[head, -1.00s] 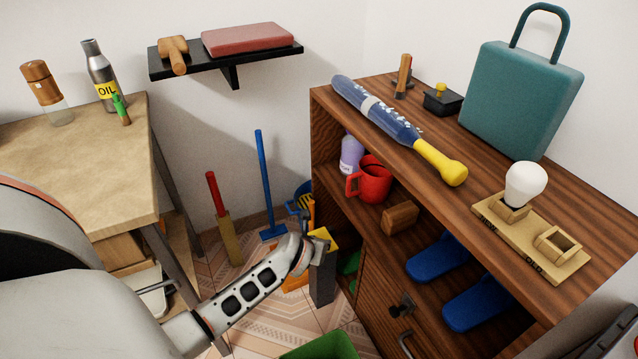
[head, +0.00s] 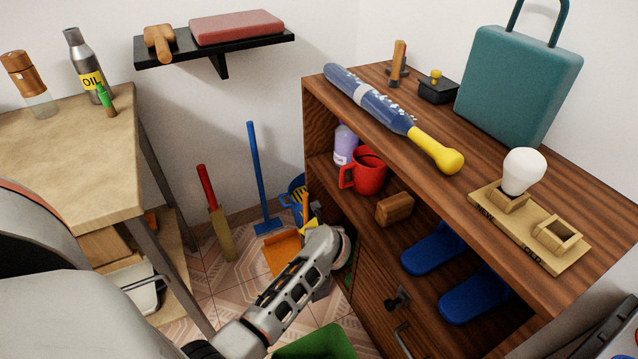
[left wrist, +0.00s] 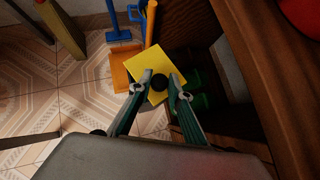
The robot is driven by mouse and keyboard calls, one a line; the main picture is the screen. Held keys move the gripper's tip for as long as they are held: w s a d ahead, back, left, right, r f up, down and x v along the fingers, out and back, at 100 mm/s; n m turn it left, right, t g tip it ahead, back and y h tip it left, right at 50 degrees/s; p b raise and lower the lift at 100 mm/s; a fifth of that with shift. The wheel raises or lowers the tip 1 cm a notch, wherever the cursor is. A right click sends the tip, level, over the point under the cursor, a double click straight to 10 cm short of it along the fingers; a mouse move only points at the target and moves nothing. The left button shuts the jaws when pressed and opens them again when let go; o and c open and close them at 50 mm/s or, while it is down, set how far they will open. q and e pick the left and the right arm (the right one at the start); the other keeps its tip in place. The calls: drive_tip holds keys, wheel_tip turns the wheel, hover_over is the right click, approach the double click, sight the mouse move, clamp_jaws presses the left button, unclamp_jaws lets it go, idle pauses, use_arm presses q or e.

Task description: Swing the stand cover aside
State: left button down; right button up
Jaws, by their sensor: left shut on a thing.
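The stand cover (left wrist: 136,66) is a flat yellow square plate, seen from above in the left wrist view. A round black knob (left wrist: 159,81) stands on it. My left gripper (left wrist: 160,83) has its two fingers around the knob and is shut on it. In the head view only a small yellow part of the cover (head: 309,228) shows beside my left gripper (head: 320,214). The arm hides most of the stand, so I cannot tell how far the cover is turned on it. My right gripper is in neither current view.
The wooden cabinet (head: 510,203) stands close on the right. An orange dustpan (head: 283,252), a blue-handled tool (head: 257,180) and a red-handled one (head: 214,205) are by the wall. A green bin (head: 318,344) is at the front; tiled floor lies left.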

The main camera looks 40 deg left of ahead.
use_arm(q)
drive_tip(key=shift+w+d+f+n+g+b, duration=0.15)
drive_tip(key=shift+w+f+n+g+b, duration=0.15)
drive_tip(key=shift+n, duration=0.2)
drive_tip(key=shift+w+r+n+g+y, duration=0.25)
drive_tip(key=shift+w+n+g+y, duration=0.05)
drive_tip(key=shift+n+y, duration=0.2)
use_arm(e)
drive_tip(key=shift+a+r+m, duration=0.1)
drive_tip(key=shift+a+m, duration=0.5)
drive_tip(key=shift+a, duration=0.25)
use_arm(q)
drive_tip(key=c, duration=1.9)
unclamp_jaws()
use_arm(e)
drive_tip(key=shift+s+d, duration=0.1)
drive_tip(key=shift+s, duration=0.05)
